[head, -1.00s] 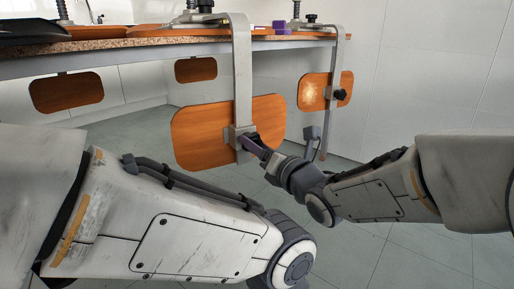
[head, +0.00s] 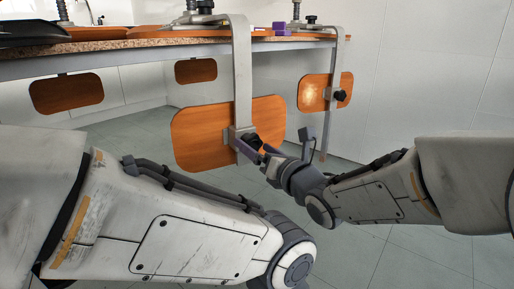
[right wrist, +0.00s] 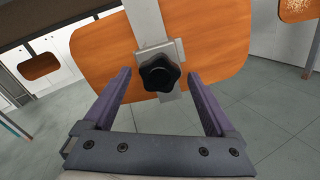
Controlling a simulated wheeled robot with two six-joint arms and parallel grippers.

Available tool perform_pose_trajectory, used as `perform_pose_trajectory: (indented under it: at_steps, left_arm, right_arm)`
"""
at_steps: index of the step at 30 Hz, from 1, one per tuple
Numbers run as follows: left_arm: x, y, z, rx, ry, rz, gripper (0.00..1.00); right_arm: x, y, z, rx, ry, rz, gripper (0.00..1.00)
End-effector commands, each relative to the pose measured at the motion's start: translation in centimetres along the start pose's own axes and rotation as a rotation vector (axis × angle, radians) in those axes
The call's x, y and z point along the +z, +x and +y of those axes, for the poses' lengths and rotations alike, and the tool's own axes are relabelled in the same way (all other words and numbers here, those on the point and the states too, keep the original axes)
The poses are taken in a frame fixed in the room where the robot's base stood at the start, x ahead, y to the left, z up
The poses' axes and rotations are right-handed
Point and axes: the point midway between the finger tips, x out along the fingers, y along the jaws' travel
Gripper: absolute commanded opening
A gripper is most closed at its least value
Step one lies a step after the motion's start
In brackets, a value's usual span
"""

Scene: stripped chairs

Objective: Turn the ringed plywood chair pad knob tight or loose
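The nearest orange-brown plywood pad (head: 200,138) hangs upright on a grey metal strip (head: 241,75) in front of the bench. A black lobed knob (head: 253,140) sits on a bracket at the strip's lower end. I see no ring marking around it. In the right wrist view the knob (right wrist: 159,71) shows whole, in front of the pad (right wrist: 105,52). My right gripper (head: 250,147) is at the knob in the head view. In the wrist view its purple fingers (right wrist: 159,76) stand open on either side of the knob, with gaps visible. My left gripper is out of view.
A second plywood pad (head: 313,92) with a black knob (head: 340,95) hangs farther right. Two more pads (head: 66,92) (head: 196,70) hang beyond the bench (head: 120,55). My left forearm crosses the lower left. Tiled floor (head: 420,255) lies open at right.

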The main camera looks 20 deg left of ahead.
Motion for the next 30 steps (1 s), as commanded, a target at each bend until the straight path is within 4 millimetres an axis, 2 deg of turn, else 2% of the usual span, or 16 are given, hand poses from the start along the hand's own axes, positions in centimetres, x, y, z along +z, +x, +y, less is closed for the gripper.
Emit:
perform_pose_trajectory:
  at_steps: [11,14,24,30]
  left_arm:
    - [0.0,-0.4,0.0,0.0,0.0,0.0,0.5]
    - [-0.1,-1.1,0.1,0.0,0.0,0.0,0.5]
    - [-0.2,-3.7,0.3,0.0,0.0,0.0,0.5]
    - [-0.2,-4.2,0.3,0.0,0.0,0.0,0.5]
  right_arm:
    - [0.3,-0.5,0.1,0.001,0.001,-0.003,0.9]
    - [0.4,-1.8,0.1,0.0,0.001,-0.002,0.9]
    - [0.4,-8.2,0.1,-0.002,0.001,-0.001,0.9]
    - [0.2,-10.2,0.0,-0.001,0.0,-0.001,0.9]
